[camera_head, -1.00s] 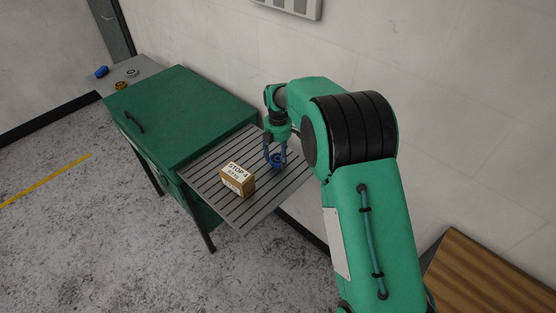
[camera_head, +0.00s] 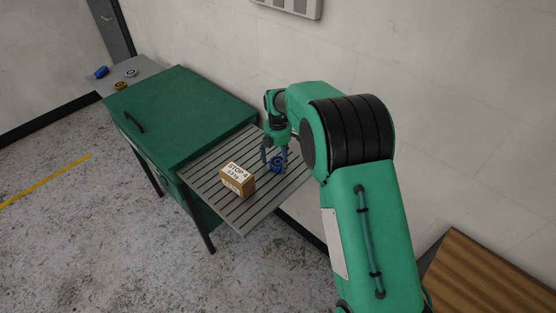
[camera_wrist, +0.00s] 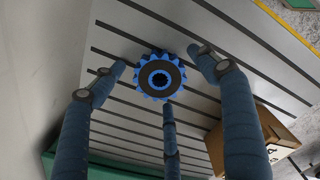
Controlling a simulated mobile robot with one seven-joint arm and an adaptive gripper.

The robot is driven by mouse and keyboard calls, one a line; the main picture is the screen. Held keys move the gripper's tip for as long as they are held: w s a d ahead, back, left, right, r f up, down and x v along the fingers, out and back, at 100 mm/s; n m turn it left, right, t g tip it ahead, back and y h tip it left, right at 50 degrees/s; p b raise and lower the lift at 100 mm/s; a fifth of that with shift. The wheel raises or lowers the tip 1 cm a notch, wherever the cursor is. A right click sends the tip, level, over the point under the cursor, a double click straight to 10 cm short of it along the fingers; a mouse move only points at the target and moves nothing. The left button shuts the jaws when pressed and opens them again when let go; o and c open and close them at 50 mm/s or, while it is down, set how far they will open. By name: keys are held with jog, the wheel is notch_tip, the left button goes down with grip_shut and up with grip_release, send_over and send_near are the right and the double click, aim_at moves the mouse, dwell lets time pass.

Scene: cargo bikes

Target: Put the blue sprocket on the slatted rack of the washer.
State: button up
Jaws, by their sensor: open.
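The blue sprocket (camera_head: 277,164) lies on the slatted rack (camera_head: 237,208) of the green washer (camera_head: 190,112). In the wrist view the sprocket (camera_wrist: 160,77) is a toothed blue ring with a dark face and a blue hub, flat on the slats (camera_wrist: 118,62). My gripper (camera_head: 275,156) is just above and around it. The blue-sleeved fingers (camera_wrist: 160,95) are spread apart with gaps between them and the sprocket, so my gripper is open and empty.
A cardboard box (camera_head: 237,180) with a printed label sits on the rack, left of the sprocket. A grey surface (camera_head: 135,80) beyond the washer holds a blue item (camera_head: 101,72) and small round parts. The wall rises close behind the rack. A slatted wooden bench (camera_head: 490,280) is at lower right.

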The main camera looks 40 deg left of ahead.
aim_at(278, 161)
jog(key=shift+r, duration=0.2)
notch_tip(278, 161, up, 12)
jog(key=p, duration=0.2)
dwell(0.4)
dwell(0.5)
dwell(0.4)
